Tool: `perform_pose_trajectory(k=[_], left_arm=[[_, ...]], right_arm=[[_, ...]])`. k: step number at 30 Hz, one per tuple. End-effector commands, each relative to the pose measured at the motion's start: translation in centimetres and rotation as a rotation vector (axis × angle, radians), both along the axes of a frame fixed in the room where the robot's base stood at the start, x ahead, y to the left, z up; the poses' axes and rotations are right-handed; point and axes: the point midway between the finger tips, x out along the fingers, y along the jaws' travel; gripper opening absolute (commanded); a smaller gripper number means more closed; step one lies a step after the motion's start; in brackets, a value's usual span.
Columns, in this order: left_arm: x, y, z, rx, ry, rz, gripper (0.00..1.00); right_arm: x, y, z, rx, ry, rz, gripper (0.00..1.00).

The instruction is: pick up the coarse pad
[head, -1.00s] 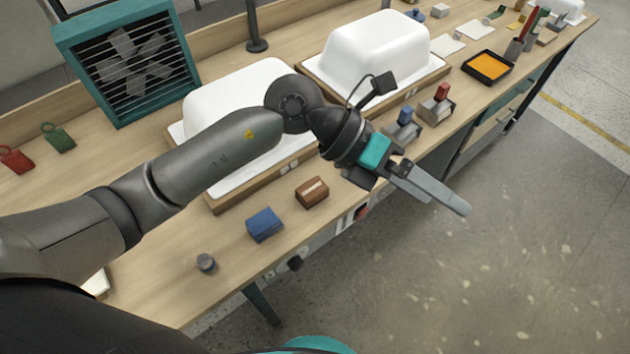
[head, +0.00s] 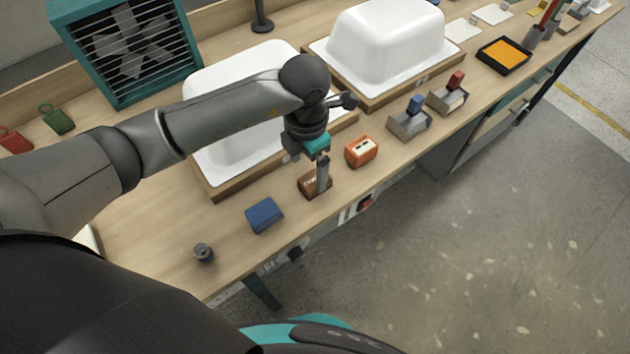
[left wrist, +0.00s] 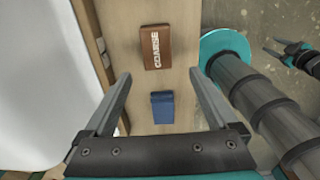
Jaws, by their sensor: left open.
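The coarse pad (head: 308,188) is a brown block on the bench's front edge, partly hidden behind my gripper's finger in the head view. In the left wrist view the coarse pad (left wrist: 156,47) shows the word COARSE and lies ahead of the fingertips, roughly midway between them. My left gripper (head: 323,190) points down above the pad. In the left wrist view the left gripper (left wrist: 160,75) has its fingers wide apart with nothing between them. The right gripper (left wrist: 288,48) seems to show at the right of the left wrist view; its jaw state is unclear.
A blue block (head: 265,215) lies left of the pad, and an orange block (head: 361,151) lies right of it. A grey knob (head: 203,253) sits further left. White tub shells (head: 388,45) on wooden boards stand behind. A teal fan (head: 130,55) stands at the back left.

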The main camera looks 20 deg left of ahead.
Motion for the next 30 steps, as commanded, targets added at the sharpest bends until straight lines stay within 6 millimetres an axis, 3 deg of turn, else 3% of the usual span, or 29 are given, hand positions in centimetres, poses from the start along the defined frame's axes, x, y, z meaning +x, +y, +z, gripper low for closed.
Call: perform_pose_trajectory(k=[3, 8, 18, 26, 30], left_arm=[[0.0, 0.0, -1.5, -0.001, 0.001, 0.001, 0.93], [0.0, -0.1, -2.4, -0.003, 0.001, -0.001, 0.93], [0.3, 0.1, -6.9, -0.003, 0.001, 0.0, 0.93], [0.4, 0.2, -7.1, -0.003, -0.002, -0.001, 0.93], [0.4, 0.1, -7.1, -0.003, -0.002, -0.001, 0.8]], right_arm=[[0.0, 0.0, -0.3, 0.0, 0.0, 0.0, 0.5], [0.0, 0.0, -0.3, 0.0, 0.0, 0.0, 0.5], [0.0, 0.1, -1.0, 0.001, 0.0, -0.001, 0.5], [0.0, 0.1, -1.0, 0.001, 0.0, -0.001, 0.5], [0.0, 0.1, -1.0, 0.001, 0.0, -0.002, 0.5]])
